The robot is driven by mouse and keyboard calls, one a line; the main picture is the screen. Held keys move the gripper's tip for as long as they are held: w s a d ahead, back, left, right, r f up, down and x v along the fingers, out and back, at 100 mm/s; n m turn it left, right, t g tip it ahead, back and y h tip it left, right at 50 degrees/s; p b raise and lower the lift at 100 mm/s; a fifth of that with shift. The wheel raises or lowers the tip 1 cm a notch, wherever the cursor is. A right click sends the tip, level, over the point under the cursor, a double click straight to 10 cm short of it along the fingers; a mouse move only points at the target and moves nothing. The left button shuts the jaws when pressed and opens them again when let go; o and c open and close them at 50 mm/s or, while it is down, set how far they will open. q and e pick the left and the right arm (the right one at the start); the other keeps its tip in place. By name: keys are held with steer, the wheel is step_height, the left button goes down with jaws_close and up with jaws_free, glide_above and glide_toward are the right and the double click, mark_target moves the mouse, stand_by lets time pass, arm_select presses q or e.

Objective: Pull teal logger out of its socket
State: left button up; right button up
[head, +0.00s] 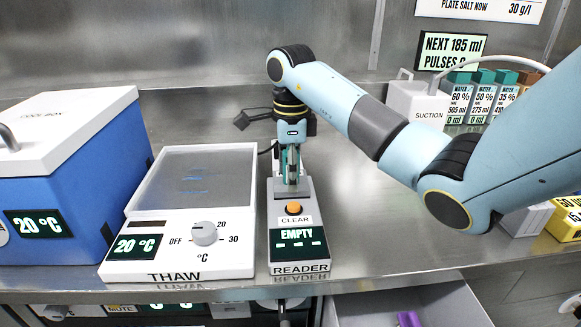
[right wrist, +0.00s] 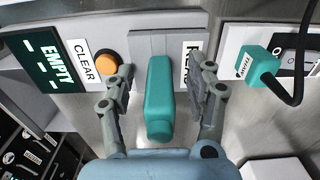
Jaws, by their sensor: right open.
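The teal logger (right wrist: 159,100) stands in the top of the grey reader (head: 299,254), seen from above in the right wrist view. My right gripper (head: 291,172) points down over the back part of the reader. In the right wrist view the open fingers of the right gripper (right wrist: 162,85) are on either side of the logger, with a gap on each side. In the head view the gripper mostly hides the logger. The reader's display reads EMPTY, beside an orange CLEAR button (head: 293,208). My left gripper is not in view.
A white THAW unit (head: 180,258) stands close to the left of the reader, with a blue cool box (head: 75,190) farther left. A teal plug (right wrist: 257,65) with a black cable is near the logger. A suction unit (head: 417,103) stands at the back right. The bench right of the reader is clear.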

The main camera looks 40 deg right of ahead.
steer(key=shift+c, duration=0.2)
stand_by(0.3)
jaws_close()
steer(key=shift+r, duration=0.1)
stand_by(0.3)
steer(key=shift+r+p, duration=2)
steer(key=shift+r, duration=0.95)
steer(key=shift+f, duration=0.1)
